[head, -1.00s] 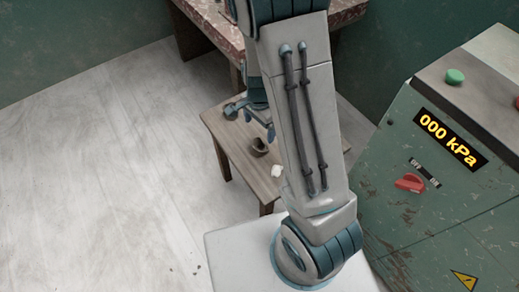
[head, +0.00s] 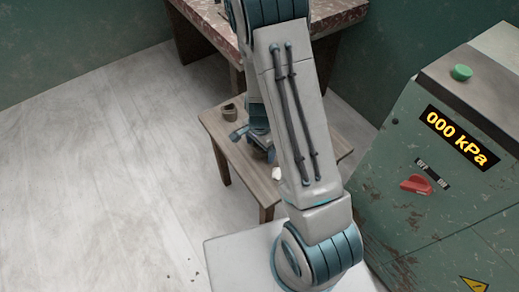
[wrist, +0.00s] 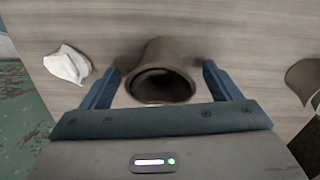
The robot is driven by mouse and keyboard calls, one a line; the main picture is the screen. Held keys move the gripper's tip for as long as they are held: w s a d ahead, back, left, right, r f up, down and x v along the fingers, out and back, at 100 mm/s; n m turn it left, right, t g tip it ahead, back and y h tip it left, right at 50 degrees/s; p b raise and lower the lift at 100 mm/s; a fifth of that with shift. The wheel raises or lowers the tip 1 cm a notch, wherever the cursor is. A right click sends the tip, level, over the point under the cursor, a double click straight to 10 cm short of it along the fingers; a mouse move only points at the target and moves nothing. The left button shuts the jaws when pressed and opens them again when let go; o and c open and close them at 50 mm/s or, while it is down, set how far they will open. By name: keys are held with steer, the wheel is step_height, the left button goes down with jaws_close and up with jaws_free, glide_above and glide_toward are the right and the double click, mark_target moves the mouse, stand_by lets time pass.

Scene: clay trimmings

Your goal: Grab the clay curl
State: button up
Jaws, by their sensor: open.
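A brown, hollow, rolled piece, which looks like the clay curl (wrist: 160,76), lies on the wooden stool with its dark opening towards me in the wrist view. My gripper (wrist: 161,70) is open, with one blue finger on each side of the curl and a visible gap to each. I cannot tell how far the fingertips are above the stool top. In the head view my gripper (head: 262,150) is over the stool and hides this curl.
A second brown piece (wrist: 306,80) lies to the right in the wrist view, and at the stool's back left in the head view (head: 229,112). A white crumpled scrap (wrist: 68,65) lies left. A green machine (head: 440,185) and red-topped table (head: 205,20) stand near the stool (head: 240,170).

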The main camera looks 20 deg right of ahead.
steer(key=c, duration=1.1)
steer(key=shift+r, duration=0.15)
